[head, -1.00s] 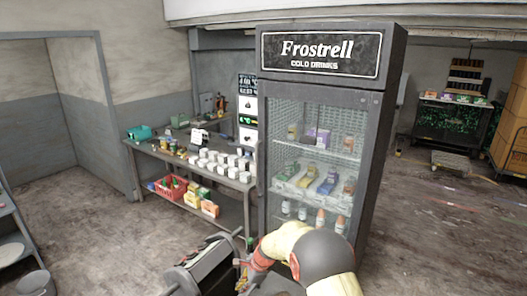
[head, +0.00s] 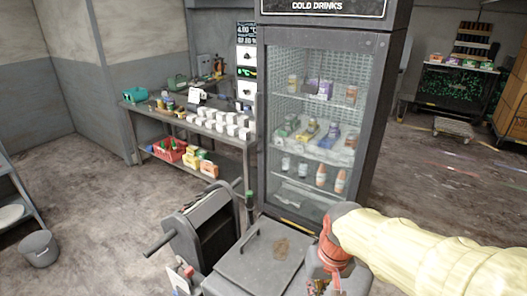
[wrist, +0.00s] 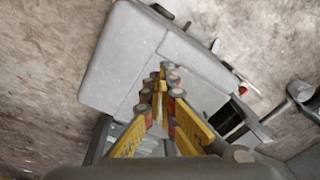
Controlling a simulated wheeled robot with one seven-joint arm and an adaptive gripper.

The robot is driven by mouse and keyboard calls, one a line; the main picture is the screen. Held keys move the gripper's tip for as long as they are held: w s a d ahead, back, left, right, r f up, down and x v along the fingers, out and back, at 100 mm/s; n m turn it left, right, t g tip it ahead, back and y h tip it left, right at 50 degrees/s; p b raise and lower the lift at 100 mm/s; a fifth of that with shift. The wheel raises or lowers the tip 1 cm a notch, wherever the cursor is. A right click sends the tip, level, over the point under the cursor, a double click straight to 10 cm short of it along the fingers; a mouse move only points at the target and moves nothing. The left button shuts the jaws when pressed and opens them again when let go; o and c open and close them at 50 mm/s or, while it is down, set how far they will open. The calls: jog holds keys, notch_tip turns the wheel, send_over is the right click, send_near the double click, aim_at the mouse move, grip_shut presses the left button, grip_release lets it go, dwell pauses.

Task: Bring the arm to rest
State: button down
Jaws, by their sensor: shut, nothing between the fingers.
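My arm, in a pale yellow sleeve with an orange-red wrist, reaches in from the right edge of the head view. My gripper (head: 318,286) hangs low at the bottom edge there, partly cut off by the frame. In the wrist view my gripper (wrist: 166,76) shows its yellow fingers with their tips together and nothing between them. Below it is a flat grey top, which it appears to be apart from.
The glass-door drinks fridge (head: 384,120) stands just ahead, shut. A steel table (head: 232,142) with white boxes is left of it. A grey bucket (head: 39,249) stands on the floor at far left. Open floor lies left and right.

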jog(key=s+d+f+t+h+b, duration=0.1)
jog(key=s+d+t+b, duration=0.3)
jog(key=s+b, duration=0.6)
jog(key=shift+s+d+f, duration=0.35)
jog(key=shift+d+f, duration=0.05)
jog(key=shift+d, duration=0.8)
